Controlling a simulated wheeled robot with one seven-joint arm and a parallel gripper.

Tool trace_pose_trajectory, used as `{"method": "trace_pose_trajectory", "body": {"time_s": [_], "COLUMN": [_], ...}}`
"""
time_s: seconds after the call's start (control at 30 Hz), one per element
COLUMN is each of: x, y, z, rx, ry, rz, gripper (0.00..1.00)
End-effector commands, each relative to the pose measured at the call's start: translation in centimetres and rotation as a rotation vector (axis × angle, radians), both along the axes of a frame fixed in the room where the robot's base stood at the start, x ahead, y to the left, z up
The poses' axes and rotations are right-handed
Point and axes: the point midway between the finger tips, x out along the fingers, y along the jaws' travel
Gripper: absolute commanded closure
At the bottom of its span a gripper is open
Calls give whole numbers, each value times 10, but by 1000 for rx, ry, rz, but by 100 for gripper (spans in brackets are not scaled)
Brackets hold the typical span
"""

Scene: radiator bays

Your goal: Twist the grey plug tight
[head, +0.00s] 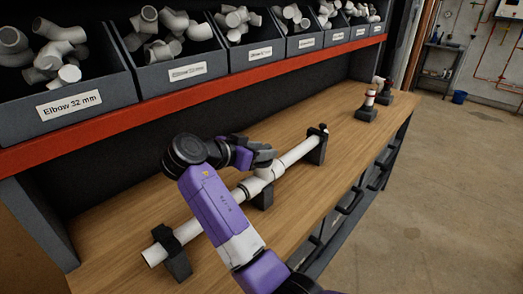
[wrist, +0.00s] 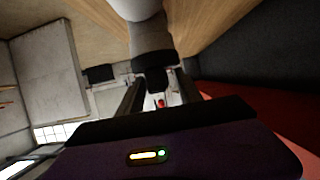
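A white pipe run with a tee (head: 268,171) lies along the wooden bench in black supports. My gripper (head: 263,157) is at the tee's branch in the head view, where it hides the branch's end. In the wrist view a grey cylindrical part, seemingly the grey plug (wrist: 152,42), sits against the white pipe (wrist: 136,8). A narrower dark end of it lies between the tips of my gripper (wrist: 158,80). The fingers are spread to either side of that end. Whether they touch it cannot be told.
Grey bins of white elbows (head: 180,72) stand on a red-edged shelf (head: 190,90) above the bench (head: 305,205). Smaller pipe pieces on black stands (head: 367,110) are at the bench's far end. Open floor (head: 440,190) lies to the right.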

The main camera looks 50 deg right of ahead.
Motion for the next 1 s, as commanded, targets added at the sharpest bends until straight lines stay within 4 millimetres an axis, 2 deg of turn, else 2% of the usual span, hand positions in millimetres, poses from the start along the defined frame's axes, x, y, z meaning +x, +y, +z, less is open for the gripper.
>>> {"method": "trace_pose_trajectory", "body": {"time_s": [0.23, 0.5, 0.7, 1.0], "x": [1, 0, -1, -1], "y": [9, 49, 69, 72], "z": [4, 19, 28, 30], "rx": [-2, 0, 0, 0], "ry": [-3, -2, -2, 0], "rz": [3, 3, 1, 0], "gripper": [58, 58, 58, 58]}}
